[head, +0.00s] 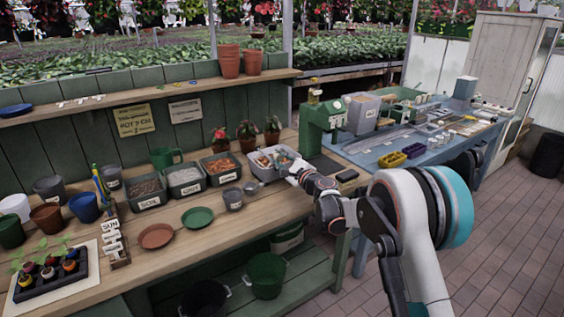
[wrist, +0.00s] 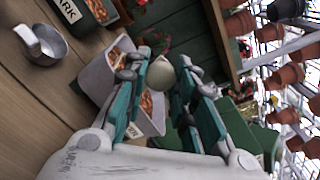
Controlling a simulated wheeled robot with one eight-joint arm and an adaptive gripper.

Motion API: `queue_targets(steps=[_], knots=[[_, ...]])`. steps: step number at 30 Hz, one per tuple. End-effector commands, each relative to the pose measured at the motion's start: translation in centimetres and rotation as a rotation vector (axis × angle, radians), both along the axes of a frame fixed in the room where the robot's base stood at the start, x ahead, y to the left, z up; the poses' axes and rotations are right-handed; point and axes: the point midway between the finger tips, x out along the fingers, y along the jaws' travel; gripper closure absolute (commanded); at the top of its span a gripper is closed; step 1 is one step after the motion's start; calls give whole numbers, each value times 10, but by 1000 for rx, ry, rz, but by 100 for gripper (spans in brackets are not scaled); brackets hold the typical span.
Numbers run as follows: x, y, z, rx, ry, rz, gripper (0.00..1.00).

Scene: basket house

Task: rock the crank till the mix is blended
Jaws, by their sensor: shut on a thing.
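The crank's pale round knob (wrist: 160,73) sits between the teal fingers of my gripper (wrist: 163,82) in the wrist view, and the gripper is shut on it. In the head view my gripper (head: 297,169) is at the right side of a grey tub (head: 257,171). The tub holds an orange-brown and pale mix (head: 272,157). The tub's wall (wrist: 96,78) and some orange bits also show behind the fingers in the wrist view. The rest of the crank is hidden by my gripper. I cannot tell how evenly the mix is blended.
Labelled bins stand left of the tub, including the soil bin (head: 147,189) and grit bin (head: 185,180). A small metal jug (wrist: 42,45) is near the tub. A green machine (head: 322,125) stands to the right. Potted plants (head: 246,133) stand behind. The front bench edge is mostly clear.

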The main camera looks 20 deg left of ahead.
Motion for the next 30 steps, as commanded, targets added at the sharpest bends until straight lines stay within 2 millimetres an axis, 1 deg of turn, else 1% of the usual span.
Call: queue_targets(steps=[6,15,22,30], knots=[[-4,6,-7,-133,-155,-1,100],[-12,13,-15,-290,-340,-2,100],[-15,15,-20,-370,-434,-4,100],[-16,16,-22,-412,-482,-5,100]])
